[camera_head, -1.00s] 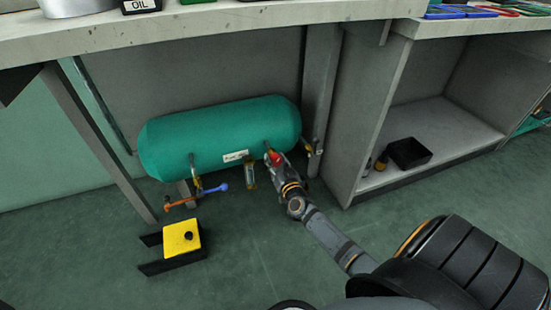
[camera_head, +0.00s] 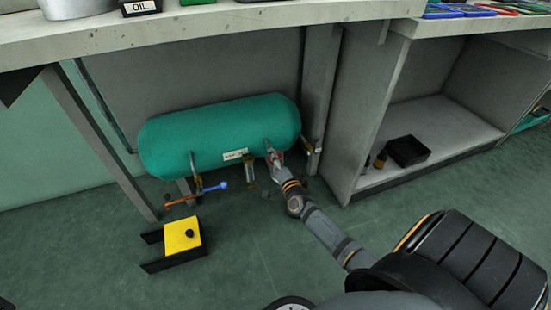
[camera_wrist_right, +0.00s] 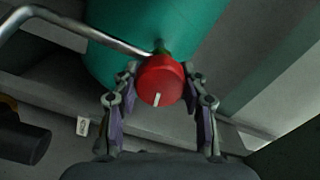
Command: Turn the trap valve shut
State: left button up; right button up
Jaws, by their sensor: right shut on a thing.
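The trap valve's red knob (camera_wrist_right: 160,82) shows in the right wrist view, with a white mark on its face pointing down and slightly left. It sits below the green tank (camera_head: 222,138); in the head view my gripper mostly hides it. My right gripper (camera_wrist_right: 160,95) is shut on the red knob, one finger on each side; it also shows in the head view (camera_head: 275,163) at the tank's right end. My left gripper is not in view.
A lever with orange and blue ends (camera_head: 197,194) hangs under the tank's left part. A yellow block on a black forked base (camera_head: 182,236) stands on the floor. The table leg (camera_head: 318,85) and the cabinet side (camera_head: 368,110) are close on the right. A black box (camera_head: 408,152) lies in the cabinet.

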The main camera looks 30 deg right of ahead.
jog(key=shift+f+m, duration=0.1)
jog(key=shift+m, duration=1.1)
jog(key=o, duration=1.2)
jog(key=shift+c, duration=0.2)
jog(key=shift+s, duration=0.1)
jog(key=v, duration=1.2)
jog(key=shift+a, duration=0.1)
